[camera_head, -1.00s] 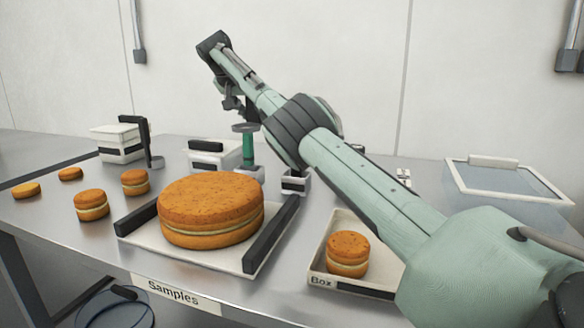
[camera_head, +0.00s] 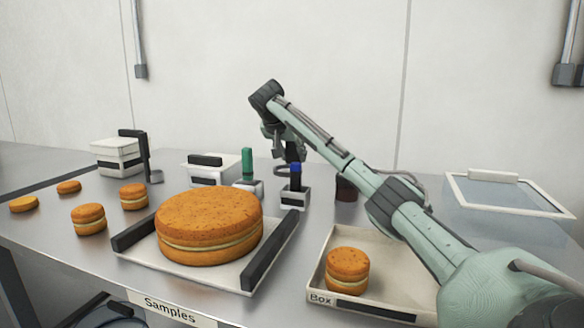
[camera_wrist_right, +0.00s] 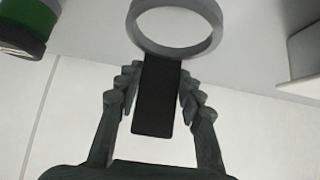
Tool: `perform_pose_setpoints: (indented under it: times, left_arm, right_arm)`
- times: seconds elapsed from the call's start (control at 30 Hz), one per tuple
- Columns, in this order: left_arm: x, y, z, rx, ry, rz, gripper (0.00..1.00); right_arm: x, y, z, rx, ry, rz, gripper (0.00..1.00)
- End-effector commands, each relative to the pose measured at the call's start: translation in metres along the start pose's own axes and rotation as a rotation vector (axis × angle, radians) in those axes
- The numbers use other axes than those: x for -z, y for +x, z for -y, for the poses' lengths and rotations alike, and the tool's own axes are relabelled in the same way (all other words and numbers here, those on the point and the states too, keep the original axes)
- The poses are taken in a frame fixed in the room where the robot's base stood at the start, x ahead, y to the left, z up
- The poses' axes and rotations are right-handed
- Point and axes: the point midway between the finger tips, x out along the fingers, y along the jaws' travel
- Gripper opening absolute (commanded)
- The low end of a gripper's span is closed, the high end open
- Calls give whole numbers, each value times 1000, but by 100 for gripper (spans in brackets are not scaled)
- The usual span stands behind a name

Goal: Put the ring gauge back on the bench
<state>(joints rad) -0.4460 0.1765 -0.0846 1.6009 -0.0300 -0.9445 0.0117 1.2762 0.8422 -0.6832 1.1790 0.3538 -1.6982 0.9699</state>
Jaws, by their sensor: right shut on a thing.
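The ring gauge is a grey ring (camera_wrist_right: 178,22) with a black handle (camera_wrist_right: 157,98). My right gripper (camera_wrist_right: 157,90) is shut on the handle, and the ring sticks out beyond the fingertips. In the head view my right gripper (camera_head: 286,146) is above the back of the bench (camera_head: 190,285), with the ring gauge (camera_head: 283,170) below it. My left gripper is not in view.
A green-handled item (camera_head: 247,163) stands left of the ring. A large filled round (camera_head: 208,228) lies on a tray in front. A box tray (camera_head: 385,307) holds a small round (camera_head: 347,271). A dark brown cylinder (camera_head: 346,189) stands behind. Several small rounds lie left.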

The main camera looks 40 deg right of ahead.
Motion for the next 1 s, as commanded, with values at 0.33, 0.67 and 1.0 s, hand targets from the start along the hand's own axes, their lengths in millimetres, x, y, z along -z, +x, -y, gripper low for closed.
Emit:
perform_pose_setpoints:
  times: [0.33, 0.67, 1.0]
  left_arm:
    - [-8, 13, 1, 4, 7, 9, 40]
    - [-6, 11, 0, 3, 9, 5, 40]
    - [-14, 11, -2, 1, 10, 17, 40]
  right_arm:
    - [-26, 27, 0, 0, 0, 0, 7]
    - [-28, 28, 1, 1, 1, 0, 41]
    - [-28, 28, 1, 0, 0, 0, 58]
